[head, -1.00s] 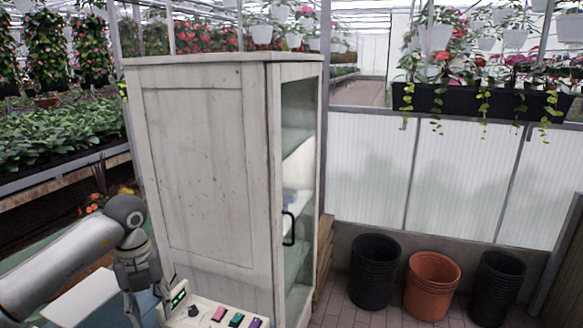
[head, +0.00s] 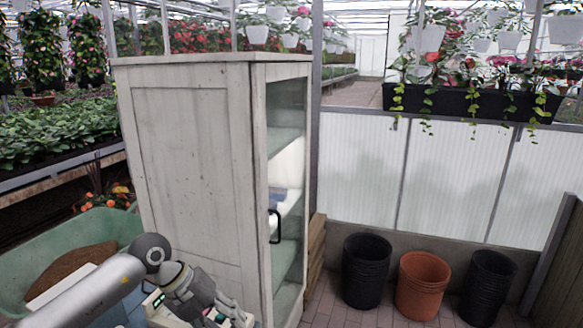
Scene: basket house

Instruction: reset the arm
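My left arm comes in from the lower left of the head view. My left gripper (head: 222,310) is low in front of the white cabinet, over a pale box (head: 160,315) with a small green display. The gripper partly hides the box and the small coloured items on it. The finger gap is too small and overlapped to tell whether it is open or shut. My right arm and gripper do not show.
A white cabinet (head: 190,165) with a glass door and black handle (head: 275,226) stands in the middle. A green wheelbarrow tub (head: 60,245) is at left. Black pots (head: 366,270) and an orange pot (head: 422,285) stand on the floor at right.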

